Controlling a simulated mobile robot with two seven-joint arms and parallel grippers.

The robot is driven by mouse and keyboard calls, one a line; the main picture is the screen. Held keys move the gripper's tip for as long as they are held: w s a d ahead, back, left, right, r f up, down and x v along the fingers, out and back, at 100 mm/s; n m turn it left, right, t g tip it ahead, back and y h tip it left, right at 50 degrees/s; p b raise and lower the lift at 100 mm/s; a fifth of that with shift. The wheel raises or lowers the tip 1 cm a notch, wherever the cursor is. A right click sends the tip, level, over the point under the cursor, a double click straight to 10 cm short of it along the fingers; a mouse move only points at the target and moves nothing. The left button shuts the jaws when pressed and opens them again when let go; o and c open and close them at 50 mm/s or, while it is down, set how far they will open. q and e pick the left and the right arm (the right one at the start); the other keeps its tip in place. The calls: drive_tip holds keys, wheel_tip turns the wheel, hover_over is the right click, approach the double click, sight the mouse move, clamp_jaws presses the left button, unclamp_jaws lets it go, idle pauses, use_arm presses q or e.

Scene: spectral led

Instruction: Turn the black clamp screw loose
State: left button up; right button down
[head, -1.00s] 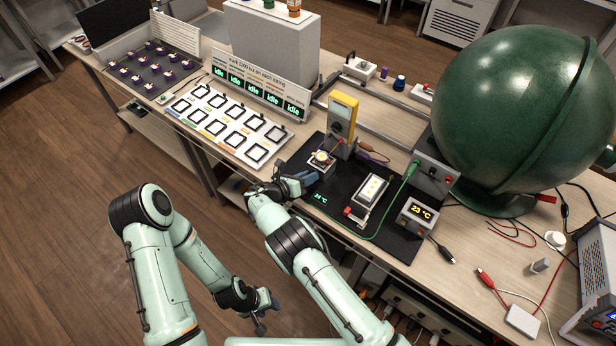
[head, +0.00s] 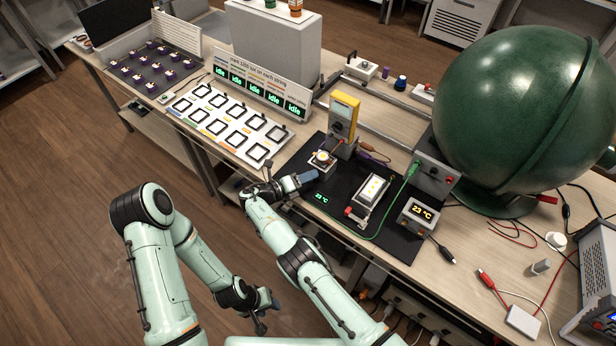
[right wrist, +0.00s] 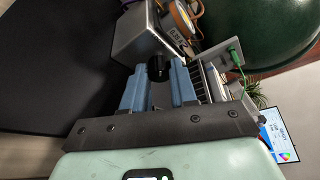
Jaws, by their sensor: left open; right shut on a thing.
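The black clamp screw (right wrist: 158,68) shows in the right wrist view as a dark knob between the two blue fingers of my right gripper (right wrist: 159,76), which is shut on it. Beyond it is the grey clamp block (right wrist: 142,38) with a round orange-rimmed part on it. In the head view the small clamp fixture (head: 322,160) holds a lit round piece, and my right gripper (head: 312,177) is at its near side; the screw is hidden there. My left gripper (head: 272,308) hangs open and empty in front of the bench, low down.
A yellow multimeter (head: 343,116) stands just behind the fixture. A green cable runs across the mat. A large green sphere (head: 520,110) fills the back right.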

idle(0.4)
drive_tip(key=c, duration=0.9)
unclamp_jaws()
drive_tip(key=shift+a, duration=0.1)
